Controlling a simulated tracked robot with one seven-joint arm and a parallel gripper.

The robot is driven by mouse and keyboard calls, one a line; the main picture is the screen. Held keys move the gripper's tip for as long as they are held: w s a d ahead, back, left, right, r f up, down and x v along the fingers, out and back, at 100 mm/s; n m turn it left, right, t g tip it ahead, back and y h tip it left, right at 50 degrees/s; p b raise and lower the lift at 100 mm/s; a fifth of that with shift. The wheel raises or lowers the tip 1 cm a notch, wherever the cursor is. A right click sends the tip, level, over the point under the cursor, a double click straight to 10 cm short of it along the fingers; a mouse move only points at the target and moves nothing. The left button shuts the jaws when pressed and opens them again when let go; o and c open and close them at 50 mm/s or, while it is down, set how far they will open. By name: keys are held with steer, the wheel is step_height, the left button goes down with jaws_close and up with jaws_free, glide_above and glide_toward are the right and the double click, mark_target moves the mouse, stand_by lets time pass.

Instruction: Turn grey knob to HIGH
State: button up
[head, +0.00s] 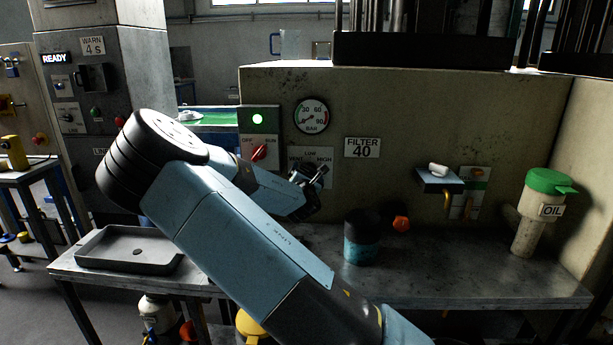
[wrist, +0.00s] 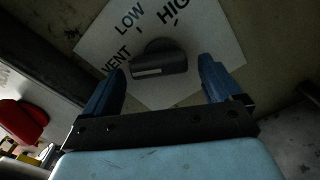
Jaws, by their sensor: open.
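The grey knob (wrist: 160,58) sits on a white plate (wrist: 205,45) marked VENT, LOW and HIGH. In the wrist view a white line on the knob points left, toward the VENT side. In the head view the plate (head: 323,157) is on the machine front, and my gripper hides the knob. My gripper (head: 311,182) is at the plate's lower part. In the wrist view its two blue fingers are open, one on each side of the knob, with clear gaps. I cannot tell whether the fingertips reach around the knob or stop short of it.
A red OFF/RUN switch (head: 259,153) with a lit green lamp is left of the plate. A pressure gauge (head: 311,116) is above. An oil bottle (head: 529,220) stands far right.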

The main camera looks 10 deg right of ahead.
steer(key=shift+c, duration=0.4)
steer(key=c, duration=1)
steer(key=m, duration=0.5)
steer(key=shift+r+m, duration=0.15)
steer(key=shift+m, duration=0.15)
steer(key=shift+o, duration=0.2)
steer(key=m, duration=0.6)
steer(key=shift+s+d+r, duration=0.1)
steer(key=shift+d+r, duration=0.05)
steer(key=m, duration=0.6)
steer(key=shift+s+d+m, duration=0.1)
steer(key=shift+d+m, duration=0.1)
steer(key=shift+m, duration=0.1)
steer(key=m, duration=0.5)
steer(key=shift+d+m, duration=0.1)
steer(key=shift+m, duration=0.2)
